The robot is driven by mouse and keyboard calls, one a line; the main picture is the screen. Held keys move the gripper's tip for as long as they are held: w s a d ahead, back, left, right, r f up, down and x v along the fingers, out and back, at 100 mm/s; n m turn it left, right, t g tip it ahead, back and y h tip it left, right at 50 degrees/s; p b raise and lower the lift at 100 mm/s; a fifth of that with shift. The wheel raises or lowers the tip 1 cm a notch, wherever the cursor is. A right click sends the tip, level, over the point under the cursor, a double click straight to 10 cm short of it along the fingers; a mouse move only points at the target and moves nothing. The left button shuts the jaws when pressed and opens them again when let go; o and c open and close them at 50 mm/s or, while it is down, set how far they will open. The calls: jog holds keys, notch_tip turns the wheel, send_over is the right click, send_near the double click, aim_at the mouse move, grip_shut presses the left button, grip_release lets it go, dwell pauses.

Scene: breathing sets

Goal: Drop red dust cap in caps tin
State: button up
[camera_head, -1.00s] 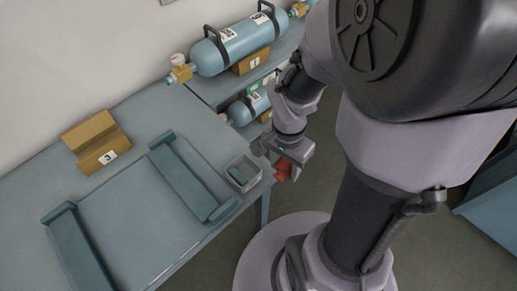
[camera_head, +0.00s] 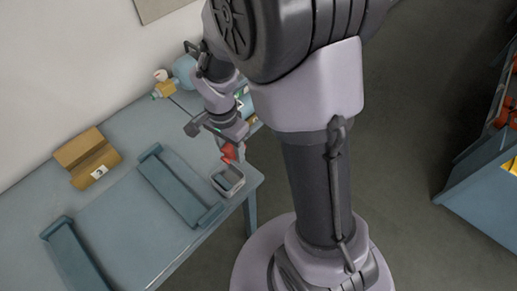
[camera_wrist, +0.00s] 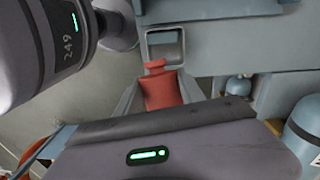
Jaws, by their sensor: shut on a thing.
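The red dust cap (camera_head: 229,153) is held in my gripper (camera_head: 228,149), above the table near its corner. In the wrist view the cap (camera_wrist: 162,91) sits between the two pale fingers of my gripper (camera_wrist: 160,98). The caps tin (camera_head: 237,187) is a small open grey box at the table corner, with something dark blue inside. In the head view the cap appears just above the tin's far rim. In the wrist view the tin (camera_wrist: 146,47) lies beyond the cap, not directly under it.
A cardboard stand (camera_head: 88,158) marked with a number sits on the table's far side. Two blue rails (camera_head: 172,185) lie on the table (camera_head: 125,220). A blue cylinder (camera_head: 184,72) rests behind, partly hidden by my arm. A blue bin (camera_head: 483,195) stands right.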

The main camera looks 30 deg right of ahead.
jog(key=shift+w+a+f, duration=0.1)
jog(key=shift+a+f, duration=0.15)
notch_tip(320, 180, down, 6)
jog(key=b, duration=0.5)
jog(key=shift+w+r, duration=0.1)
jog(key=o, duration=1.5)
jog(key=shift+r, duration=0.15)
notch_tip(320, 180, up, 17)
jog(key=p, duration=0.6)
send_over(226, 145)
jog(key=shift+r, duration=0.2)
